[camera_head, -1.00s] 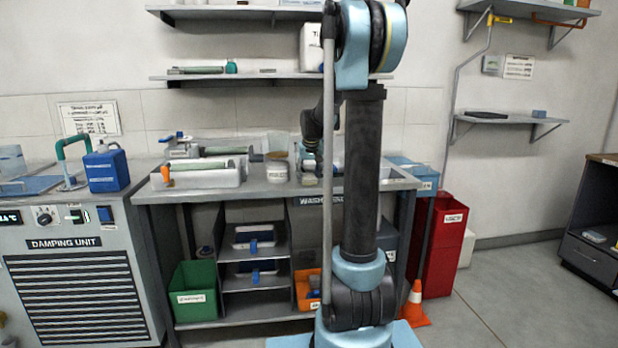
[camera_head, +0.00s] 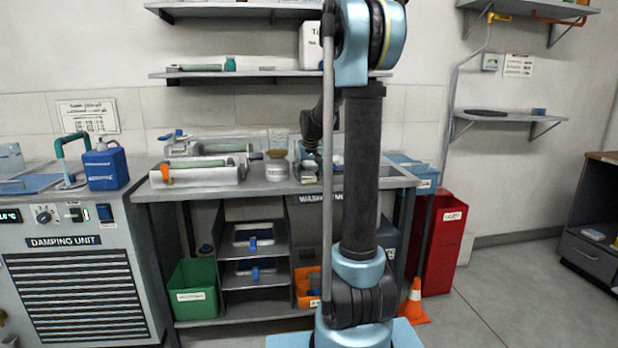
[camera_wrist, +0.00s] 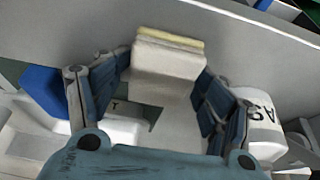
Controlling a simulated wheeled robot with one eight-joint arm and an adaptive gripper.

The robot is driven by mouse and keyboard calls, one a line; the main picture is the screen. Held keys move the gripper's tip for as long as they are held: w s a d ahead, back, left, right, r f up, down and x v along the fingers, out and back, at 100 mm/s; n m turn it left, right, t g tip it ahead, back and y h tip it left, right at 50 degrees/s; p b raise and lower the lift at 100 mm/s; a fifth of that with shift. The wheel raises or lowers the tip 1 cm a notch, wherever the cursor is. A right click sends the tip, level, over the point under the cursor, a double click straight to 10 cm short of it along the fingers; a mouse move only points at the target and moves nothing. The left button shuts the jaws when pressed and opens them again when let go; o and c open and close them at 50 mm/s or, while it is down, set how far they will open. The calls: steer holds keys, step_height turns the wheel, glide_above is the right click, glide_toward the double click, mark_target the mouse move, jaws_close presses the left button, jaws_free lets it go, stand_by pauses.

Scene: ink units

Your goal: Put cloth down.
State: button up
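The cloth (camera_wrist: 165,60) looks like a pale folded block with a yellowish upper edge in the wrist view. My gripper (camera_wrist: 166,66) has its blue-grey fingers on both sides of it, with the fingertips against its left and right edges. The block fills the gap between them. The underside of the cloth is hidden, so I cannot tell whether it touches a surface. In the head view my gripper is over the sink end of the workbench (camera_head: 200,192), mostly hidden behind my arm.
A white labelled container (camera_wrist: 263,122) stands close to the right finger, and a blue object (camera_wrist: 45,88) lies left. A red bin (camera_head: 441,245) and orange cone (camera_head: 413,303) stand on the floor at right.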

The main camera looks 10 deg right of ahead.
steer(key=shift+r, duration=0.55)
steer(key=v, duration=1.2)
steer(key=s+f, duration=0.8)
steer(key=s, duration=0.5)
steer(key=s+f+g, duration=0.1)
steer(key=s+f, duration=0.6)
steer(key=s, duration=0.6)
steer(key=s+f+g, duration=0.1)
steer(key=s+f, duration=0.7)
steer(key=s, duration=0.5)
steer(key=shift+s+d+f, duration=0.3)
steer(key=shift+w+f, duration=0.2)
steer(key=shift+w, duration=0.3)
